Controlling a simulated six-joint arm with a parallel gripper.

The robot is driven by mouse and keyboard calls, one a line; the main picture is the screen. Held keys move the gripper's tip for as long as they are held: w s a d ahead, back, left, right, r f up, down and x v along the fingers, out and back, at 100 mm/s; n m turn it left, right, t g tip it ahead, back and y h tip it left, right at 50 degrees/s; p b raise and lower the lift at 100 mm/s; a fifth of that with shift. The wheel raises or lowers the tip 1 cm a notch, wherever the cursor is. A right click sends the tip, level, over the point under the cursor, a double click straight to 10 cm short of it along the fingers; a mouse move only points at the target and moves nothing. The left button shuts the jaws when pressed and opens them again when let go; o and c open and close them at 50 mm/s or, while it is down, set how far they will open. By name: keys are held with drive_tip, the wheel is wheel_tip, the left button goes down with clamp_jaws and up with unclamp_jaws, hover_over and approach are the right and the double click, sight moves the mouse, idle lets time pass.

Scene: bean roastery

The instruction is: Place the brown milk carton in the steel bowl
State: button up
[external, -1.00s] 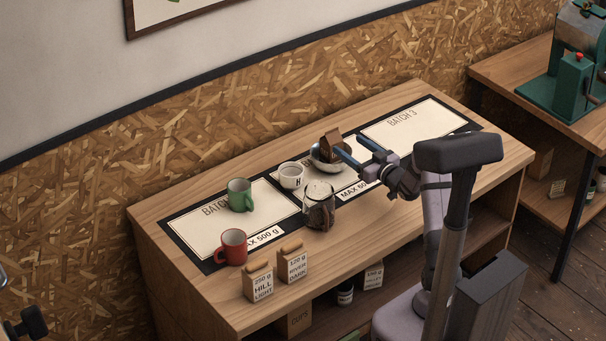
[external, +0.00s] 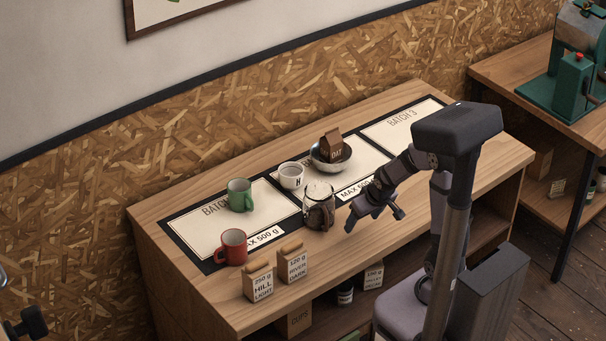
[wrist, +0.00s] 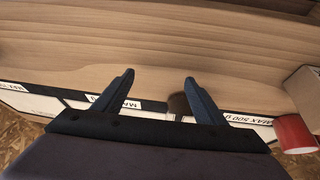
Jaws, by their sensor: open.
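The brown milk carton (external: 331,144) sits in the steel bowl (external: 343,163) on the middle mat, leaning a little, with its top above the rim. My gripper (external: 371,222) is open and empty, in front of the bowl and to the right of the glass jar, apart from the carton. In the wrist view my two blue fingers (wrist: 157,80) are spread apart over the wooden counter with nothing held between them. The carton and bowl cannot be made out in the wrist view.
The glass jar (external: 318,206) stands close left of my gripper. A white cup (external: 291,176), a green mug (external: 240,195) and a red mug (external: 233,247) stand further left. Two coffee bags (external: 259,282) are at the front left. The Batch 3 mat (external: 402,130) is clear.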

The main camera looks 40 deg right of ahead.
drive_tip(key=s+a+g+p, duration=0.1)
drive_tip(key=s+a+g, duration=0.1)
drive_tip(key=s, duration=0.5)
drive_tip(key=s+a+r+g+y, duration=0.1)
drive_tip(key=s+a, duration=0.3)
drive_tip(key=s, duration=0.4)
drive_tip(key=shift+a+n+g+p, duration=0.25)
drive_tip(key=shift+n+g+p, duration=0.15)
drive_tip(key=shift+g, duration=0.5)
